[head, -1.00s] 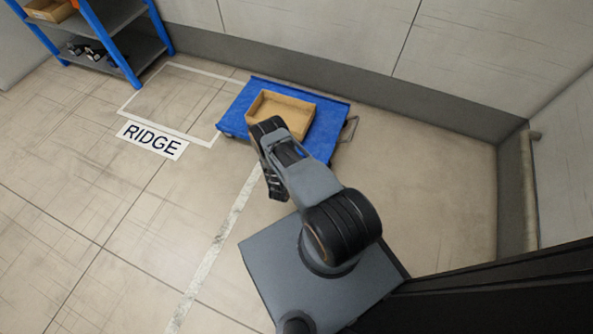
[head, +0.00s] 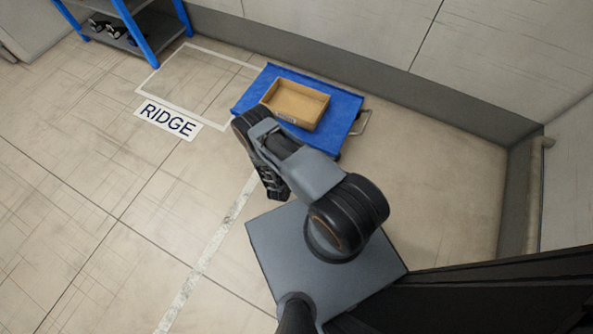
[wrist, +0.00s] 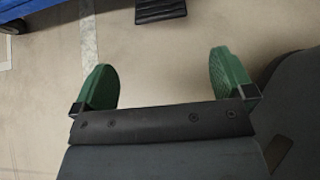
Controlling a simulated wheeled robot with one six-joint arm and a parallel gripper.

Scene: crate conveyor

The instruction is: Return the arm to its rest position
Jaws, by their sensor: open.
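My arm is folded over my base in the head view, with its elbow raised and its forearm hanging down. My gripper (wrist: 165,88) shows in the wrist view with its two green fingers wide apart and nothing between them. Bare floor lies below the fingers. In the head view the gripper itself is hidden or too hard to make out behind the arm links.
A blue cart (head: 343,107) with a tan crate (head: 318,121) on it stands beyond my arm, near the wall. A floor sign reading RIDGE (head: 168,120) lies beside a white outlined square. A blue shelf (head: 180,17) stands at upper left. Floor at left is clear.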

